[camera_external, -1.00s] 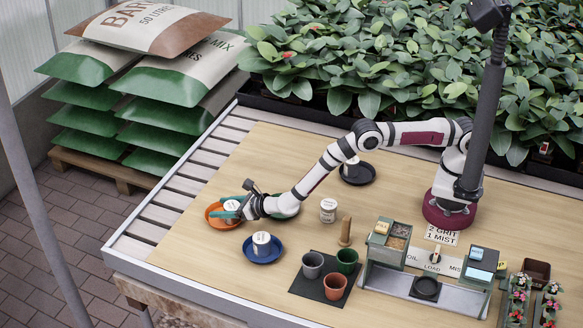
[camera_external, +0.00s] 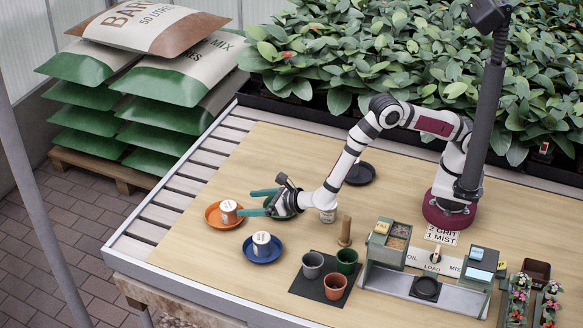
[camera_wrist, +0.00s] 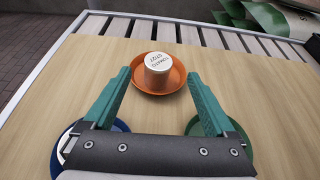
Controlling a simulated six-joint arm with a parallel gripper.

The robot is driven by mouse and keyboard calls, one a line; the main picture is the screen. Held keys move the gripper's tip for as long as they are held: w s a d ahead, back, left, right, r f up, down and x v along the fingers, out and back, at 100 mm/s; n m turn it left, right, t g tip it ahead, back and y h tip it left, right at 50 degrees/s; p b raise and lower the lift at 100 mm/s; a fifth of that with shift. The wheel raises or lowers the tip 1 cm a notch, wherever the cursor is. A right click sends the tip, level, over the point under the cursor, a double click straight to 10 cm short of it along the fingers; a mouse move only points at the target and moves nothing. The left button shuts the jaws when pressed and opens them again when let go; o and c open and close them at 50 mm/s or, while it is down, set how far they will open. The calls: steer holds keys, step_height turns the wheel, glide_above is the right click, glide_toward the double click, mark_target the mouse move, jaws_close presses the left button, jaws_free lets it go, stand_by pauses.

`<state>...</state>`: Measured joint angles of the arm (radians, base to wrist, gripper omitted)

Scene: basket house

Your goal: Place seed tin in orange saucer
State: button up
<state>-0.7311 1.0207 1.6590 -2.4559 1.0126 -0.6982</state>
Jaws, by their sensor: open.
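A white seed tin (camera_external: 228,211) stands upright in the orange saucer (camera_external: 212,219) at the left of the table. In the wrist view the tin (camera_wrist: 157,70) sits inside the rim of the orange saucer (camera_wrist: 137,82), its dark lettering upside down. My gripper (camera_external: 255,202) is open and empty, to the right of the orange saucer. Its green fingers point toward the tin, with a gap between the fingertips and the tin. Another white tin (camera_external: 261,240) stands in the blue saucer (camera_external: 262,255). A third white tin (camera_external: 328,216) is partly hidden by my arm.
A green saucer (camera_wrist: 241,138) lies beneath my gripper, mostly hidden. A dark saucer (camera_external: 361,174) lies behind my arm. Several pots (camera_external: 335,285) stand on a black mat at the front, near a wooden peg (camera_external: 346,230) and a metal station (camera_external: 425,275).

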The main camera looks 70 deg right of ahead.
steer(key=s+d+r+m+g+h, duration=0.2)
steer(key=d+r+m+h, duration=0.35)
steer(key=d, duration=0.55)
steer(key=s+d+r+m+g+h, duration=0.2)
steer(key=s+d+r+m, duration=0.1)
steer(key=d+r+m, duration=0.55)
steer(key=s+d+m+g+h, duration=0.1)
steer(key=s+d+m+g, duration=0.3)
steer(key=s+d+m, duration=0.5)
steer(key=s+d+r+m+g+y, duration=0.1)
steer(key=s+d+m+g+y, duration=0.15)
steer(key=s+m, duration=0.5)
steer(key=s+d+m+g+y, duration=0.1)
steer(key=s+m+g+y, duration=0.2)
steer(key=s, duration=0.7)
steer(key=s+a+m+y, duration=0.4)
steer(key=s+a+m, duration=0.3)
steer(key=s+m, duration=0.1)
steer(key=shift+a+y, duration=0.2)
steer(key=shift+y, duration=0.2)
